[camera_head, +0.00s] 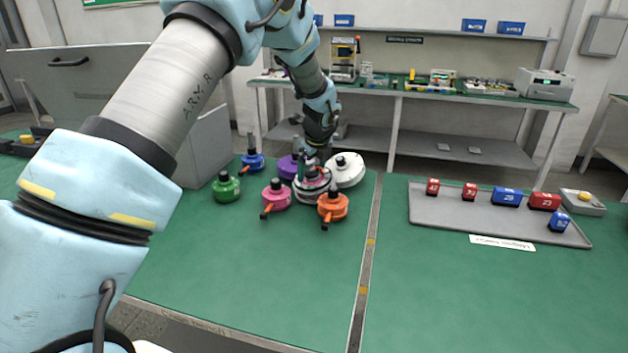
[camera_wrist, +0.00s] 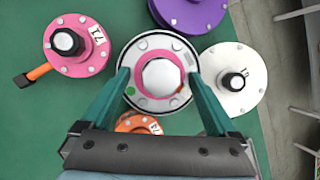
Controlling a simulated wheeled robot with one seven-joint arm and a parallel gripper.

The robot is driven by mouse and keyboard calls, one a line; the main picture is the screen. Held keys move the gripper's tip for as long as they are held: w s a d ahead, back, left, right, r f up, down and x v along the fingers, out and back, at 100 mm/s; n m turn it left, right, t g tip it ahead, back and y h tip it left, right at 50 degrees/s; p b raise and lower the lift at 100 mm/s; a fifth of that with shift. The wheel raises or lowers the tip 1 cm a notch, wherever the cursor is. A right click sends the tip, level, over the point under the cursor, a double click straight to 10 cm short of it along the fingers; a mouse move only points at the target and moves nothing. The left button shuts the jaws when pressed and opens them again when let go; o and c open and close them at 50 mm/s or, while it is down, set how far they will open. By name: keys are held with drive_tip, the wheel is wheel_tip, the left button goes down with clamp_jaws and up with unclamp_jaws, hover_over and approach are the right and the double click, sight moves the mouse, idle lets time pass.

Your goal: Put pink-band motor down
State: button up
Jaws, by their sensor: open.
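The pink-band motor (camera_wrist: 136,57) is a pale grey and white disc with a pink ring around its pale round hub. In the head view the pink-band motor (camera_head: 311,190) stands among the other motors on the green table. My gripper (camera_wrist: 158,78) is open above it, with one teal finger on each side of the hub. I cannot tell whether the fingers touch it. In the head view my gripper (camera_head: 316,163) hides part of its top.
An orange motor (camera_head: 332,207) is close in front, a pink one (camera_head: 276,196) at left, a white one (camera_head: 346,168) behind right, a purple one (camera_head: 288,167) behind left. Green (camera_head: 226,187) and blue (camera_head: 252,160) motors stand farther left. The front table is clear.

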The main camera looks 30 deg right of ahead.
drive_tip(key=shift+w+f, duration=0.1)
drive_tip(key=shift+f, duration=0.05)
clamp_jaws()
idle(0.7)
drive_tip(key=shift+d, duration=0.1)
idle(0.3)
